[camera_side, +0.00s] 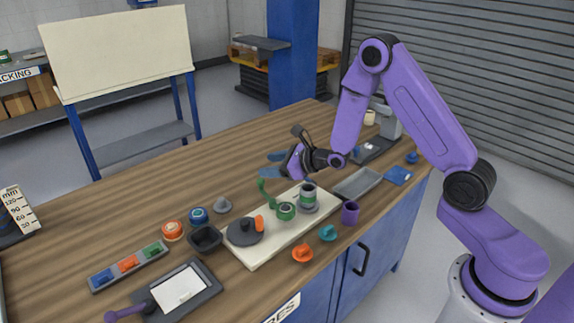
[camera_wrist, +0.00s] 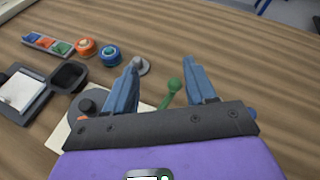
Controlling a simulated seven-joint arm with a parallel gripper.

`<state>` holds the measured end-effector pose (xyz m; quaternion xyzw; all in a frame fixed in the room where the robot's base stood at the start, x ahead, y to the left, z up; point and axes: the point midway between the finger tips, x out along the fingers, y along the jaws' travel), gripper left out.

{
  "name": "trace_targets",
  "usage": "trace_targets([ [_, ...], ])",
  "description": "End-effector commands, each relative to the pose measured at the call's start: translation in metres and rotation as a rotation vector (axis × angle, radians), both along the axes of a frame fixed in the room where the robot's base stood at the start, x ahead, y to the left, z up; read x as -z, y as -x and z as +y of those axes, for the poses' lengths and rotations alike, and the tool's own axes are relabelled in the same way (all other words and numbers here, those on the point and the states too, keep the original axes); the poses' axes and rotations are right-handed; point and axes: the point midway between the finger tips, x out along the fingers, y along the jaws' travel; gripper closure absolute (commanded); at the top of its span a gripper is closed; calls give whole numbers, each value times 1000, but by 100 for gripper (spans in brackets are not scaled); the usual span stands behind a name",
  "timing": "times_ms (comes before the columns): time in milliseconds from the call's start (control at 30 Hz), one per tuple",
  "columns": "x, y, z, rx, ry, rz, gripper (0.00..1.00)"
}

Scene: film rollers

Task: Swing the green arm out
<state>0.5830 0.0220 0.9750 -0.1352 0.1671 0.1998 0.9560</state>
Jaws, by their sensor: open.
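The green arm (camera_side: 264,190) is a short lever with a rounded knob, beside a green roller (camera_side: 286,211) on the cream board (camera_side: 262,251). In the wrist view the green arm (camera_wrist: 173,88) shows between my two blue fingers, nearer the right one, with its lower end hidden by my gripper body. My gripper (camera_side: 275,164) is open, with nothing between its fingers that I can see held. In the side view it hovers above and to the right of the green knob, apart from it. The wrist view also shows my gripper (camera_wrist: 162,62).
On the board are a dark grey disc (camera_side: 243,232), an orange tab (camera_side: 259,223) and a grey-green roller (camera_side: 308,197). A grey cone (camera_side: 222,205), a blue roll (camera_side: 198,216) and an orange roll (camera_side: 172,230) stand left. A purple cup (camera_side: 350,213) is right.

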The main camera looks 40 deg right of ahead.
Motion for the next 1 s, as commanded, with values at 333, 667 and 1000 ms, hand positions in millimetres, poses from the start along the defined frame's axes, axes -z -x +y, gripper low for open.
trace_targets([
  [333,-20,45,-2,0,0,-1,44],
  [667,-25,56,-2,1,0,-1,44],
  [1000,-28,53,9,-41,-18,-7,100],
])
